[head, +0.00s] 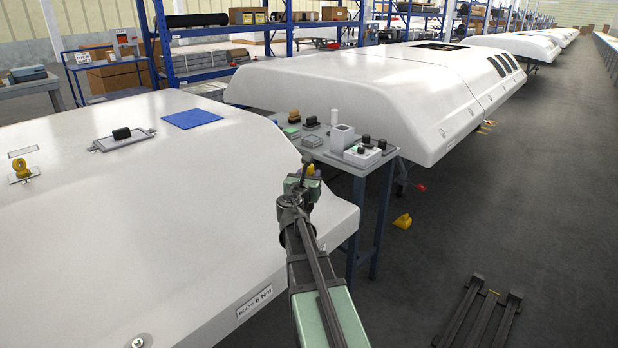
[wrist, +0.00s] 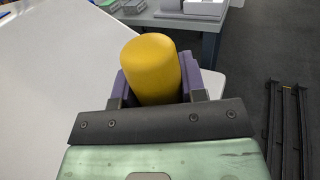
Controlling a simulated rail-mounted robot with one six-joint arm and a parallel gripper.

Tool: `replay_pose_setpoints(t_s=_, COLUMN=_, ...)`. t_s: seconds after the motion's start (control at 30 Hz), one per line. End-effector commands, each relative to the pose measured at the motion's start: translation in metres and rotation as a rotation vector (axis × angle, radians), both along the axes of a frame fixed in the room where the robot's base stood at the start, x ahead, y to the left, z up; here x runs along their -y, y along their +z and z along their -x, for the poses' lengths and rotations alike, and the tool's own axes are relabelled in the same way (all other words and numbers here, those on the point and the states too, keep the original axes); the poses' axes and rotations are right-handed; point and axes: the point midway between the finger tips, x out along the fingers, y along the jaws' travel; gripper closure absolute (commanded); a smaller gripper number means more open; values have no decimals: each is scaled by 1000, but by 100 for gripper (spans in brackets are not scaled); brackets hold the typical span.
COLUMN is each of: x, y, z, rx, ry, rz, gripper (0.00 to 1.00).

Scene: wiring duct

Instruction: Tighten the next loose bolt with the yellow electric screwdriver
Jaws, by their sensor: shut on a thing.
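A bit of yellow also shows at the gripper in the head view (head: 310,169). The screwdriver's tip is hidden. One bolt head (head: 138,342) shows at the bottom edge of the head view, on the white housing (head: 190,240). I cannot tell whether it is loose. A label there (head: 254,303) reads "BOLTS 6 Nm".
The worktable (head: 372,165) holds a grey open box (head: 342,138), a white box with dark knobs (head: 362,154) and small parts. Dark rails (head: 480,310) lie on the floor.

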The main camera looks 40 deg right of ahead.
Motion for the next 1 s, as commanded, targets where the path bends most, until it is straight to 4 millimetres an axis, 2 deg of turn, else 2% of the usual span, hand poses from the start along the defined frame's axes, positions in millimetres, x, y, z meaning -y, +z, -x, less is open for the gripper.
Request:
replay_pose_setpoints(t_s=0.1, x=0, y=18, z=0, rx=-1, ry=0, rz=1, gripper=95)
replay_pose_setpoints(t_s=0.5, x=0, y=58, z=0, rx=-1, ry=0, rz=1, gripper=95)
replay_pose_setpoints(t_s=1.0, x=0, y=56, z=0, rx=-1, ry=0, rz=1, gripper=95)
